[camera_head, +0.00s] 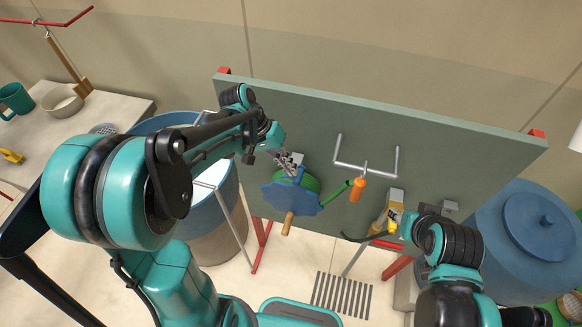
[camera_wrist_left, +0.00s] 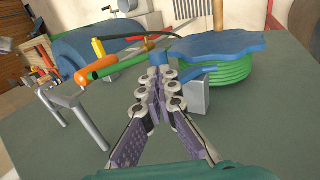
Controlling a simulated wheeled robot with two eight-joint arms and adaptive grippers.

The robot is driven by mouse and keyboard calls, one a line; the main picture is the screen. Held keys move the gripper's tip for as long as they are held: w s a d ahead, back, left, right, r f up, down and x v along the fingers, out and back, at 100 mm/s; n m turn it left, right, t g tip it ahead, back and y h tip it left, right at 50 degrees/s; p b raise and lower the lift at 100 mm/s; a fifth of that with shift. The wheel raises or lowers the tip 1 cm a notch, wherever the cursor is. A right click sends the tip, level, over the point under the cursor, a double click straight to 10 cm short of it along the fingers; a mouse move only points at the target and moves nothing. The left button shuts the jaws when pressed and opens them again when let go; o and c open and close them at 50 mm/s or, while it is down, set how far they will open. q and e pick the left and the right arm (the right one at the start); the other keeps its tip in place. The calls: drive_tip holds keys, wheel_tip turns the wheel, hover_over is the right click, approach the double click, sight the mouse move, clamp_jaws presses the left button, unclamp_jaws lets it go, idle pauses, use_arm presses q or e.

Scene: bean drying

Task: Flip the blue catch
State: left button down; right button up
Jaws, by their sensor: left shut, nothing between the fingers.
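My left gripper (camera_head: 287,160) is at the green-grey panel, just above the blue wavy-edged wheel. In the left wrist view its fingers (camera_wrist_left: 163,82) are shut with nothing between them. The blue catch (camera_wrist_left: 202,71) shows as a short blue bar by a grey block (camera_wrist_left: 197,97) just past the fingers. A blue upright piece (camera_wrist_left: 158,56) stands right behind the fingertips. The fingers cover part of the catch, and I cannot tell whether they touch it. In the head view the gripper and wheel mostly hide the catch. My right arm is at lower right; its fingers are not clear.
The blue wheel (camera_head: 291,199) sits on a green ringed base with a wooden handle. A grey bracket (camera_head: 366,171) with an orange-handled lever (camera_head: 357,190) stands to the right on the panel (camera_head: 440,140). Blue barrels (camera_head: 535,235) flank the panel.

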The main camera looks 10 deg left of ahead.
sight(299, 176)
use_arm(q)
drive_tip(key=shift+w+d+f, duration=0.1)
drive_tip(key=shift+f, duration=0.25)
drive_tip(key=shift+d+y, duration=0.6)
drive_tip(key=shift+d, duration=0.05)
drive_tip(key=shift+d+f+b, duration=0.25)
drive_tip(key=shift+d+b, duration=0.05)
drive_tip(key=shift+d, duration=0.35)
drive_tip(key=shift+a, duration=0.15)
